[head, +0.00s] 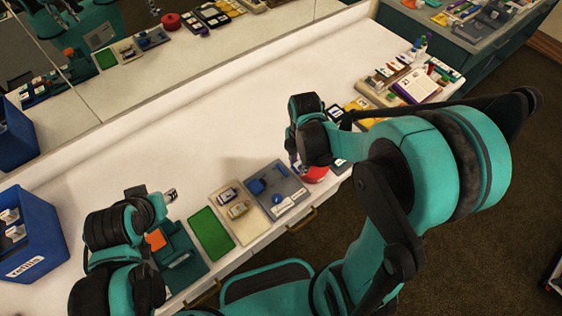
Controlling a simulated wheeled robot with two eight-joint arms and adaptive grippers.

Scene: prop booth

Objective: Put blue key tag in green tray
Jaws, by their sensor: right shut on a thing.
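The bright green tray (210,233) lies flat and empty near the front edge of the counter. My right gripper (302,166) reaches down beside a red round thing (316,174), right of the grey tray. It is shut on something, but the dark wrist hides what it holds. I cannot make out the blue key tag for sure; blue pieces (257,186) lie on the grey tray (291,201). My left gripper (170,195) is above the counter, left of the green tray; I cannot tell whether its fingers are open.
A beige tray (247,231) with small items stands beside the green one, and a dark green tray (192,267) with an orange piece left of it. A blue bin (32,245) stands at far left. The counter's middle is clear; a mirror (150,75) stands behind.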

